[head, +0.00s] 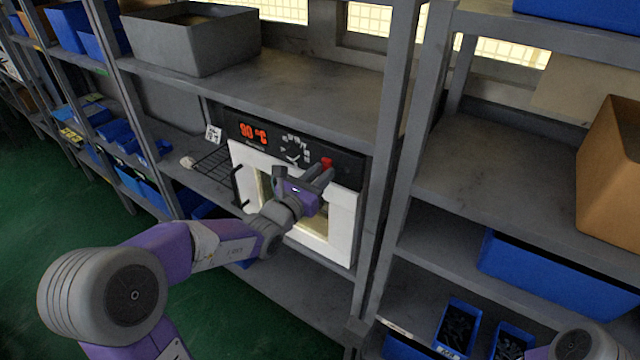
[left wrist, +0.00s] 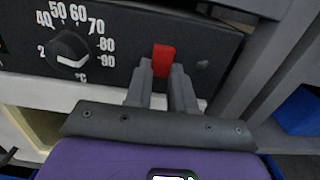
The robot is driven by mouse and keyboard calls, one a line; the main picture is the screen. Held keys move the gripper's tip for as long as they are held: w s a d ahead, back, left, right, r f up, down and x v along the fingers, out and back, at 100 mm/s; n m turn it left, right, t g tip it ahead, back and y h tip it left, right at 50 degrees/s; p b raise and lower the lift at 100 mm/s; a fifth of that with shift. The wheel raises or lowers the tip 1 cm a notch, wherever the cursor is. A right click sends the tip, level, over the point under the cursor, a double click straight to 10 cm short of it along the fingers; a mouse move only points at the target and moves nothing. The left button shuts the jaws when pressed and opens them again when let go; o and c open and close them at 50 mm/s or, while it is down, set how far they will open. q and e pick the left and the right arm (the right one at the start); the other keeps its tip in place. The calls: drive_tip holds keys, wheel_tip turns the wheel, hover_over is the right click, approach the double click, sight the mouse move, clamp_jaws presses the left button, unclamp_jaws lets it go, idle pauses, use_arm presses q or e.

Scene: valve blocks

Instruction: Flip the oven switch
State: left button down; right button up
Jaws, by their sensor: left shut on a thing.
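The oven (head: 345,215) stands on a shelf, white-fronted with a black control panel (head: 262,133). The panel shows a red display reading about 90 °C. The red switch (head: 326,162) is at the panel's right part; it also shows in the left wrist view (left wrist: 163,60). My left gripper (head: 322,174) is at the switch, its fingertips (left wrist: 161,70) close together around the switch's lower part. The fingers hide that part of the switch. The temperature knob (left wrist: 70,50) is left of the switch, with numbers around it. Of my right arm only a link shows at the lower right; its gripper is out of view.
A grey bin (head: 195,45) stands on the shelf above. A wire rack (head: 212,165) is left of the oven. A shelf post (head: 385,150) rises close to the oven's right side. Blue bins (head: 560,275) and a brown box (head: 612,165) are on the right shelves.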

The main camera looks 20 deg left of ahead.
idle(0.3)
use_arm(q)
drive_tip(key=c, duration=1)
unclamp_jaws()
drive_tip(key=shift+o, duration=0.2)
drive_tip(key=shift+s, duration=0.1)
drive_tip(key=s+a, duration=0.1)
drive_tip(key=s, duration=0.6)
drive_tip(key=shift+s+a+f, duration=0.15)
drive_tip(key=shift+a+f, duration=0.05)
